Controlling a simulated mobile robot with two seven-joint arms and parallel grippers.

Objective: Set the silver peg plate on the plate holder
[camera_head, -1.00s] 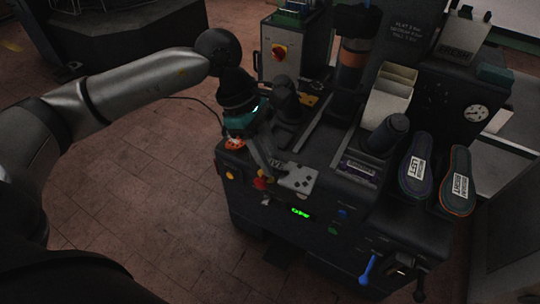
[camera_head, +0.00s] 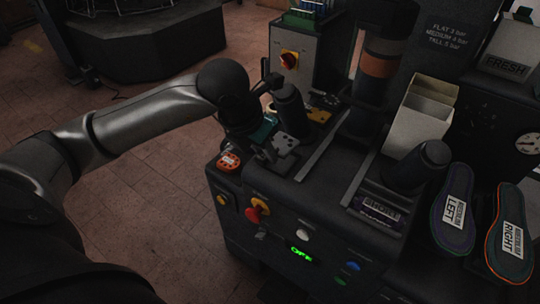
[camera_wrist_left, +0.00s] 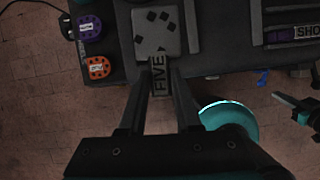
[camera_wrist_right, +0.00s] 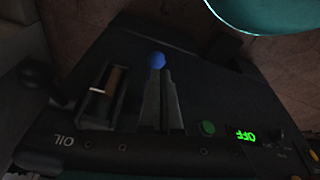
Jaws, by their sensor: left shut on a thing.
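The silver peg plate (camera_head: 284,143), a pale plate with dark spots, is near the base of a dark post at the left end of the machine top. My left gripper (camera_wrist_left: 158,76) is shut on its narrow end, by a tab marked FIVE. In the left wrist view the plate (camera_wrist_left: 157,28) extends away beyond the fingertips. I cannot tell which part is the plate holder, or whether the plate touches the machine. My right gripper (camera_wrist_right: 160,80) appears shut and empty, its fingertips close to a blue knob (camera_wrist_right: 155,60) over the dark machine.
An orange puck (camera_head: 229,161) sits at the machine's left edge. A cream bin (camera_head: 418,115), a second post and two insoles (camera_head: 454,210) occupy the right side.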

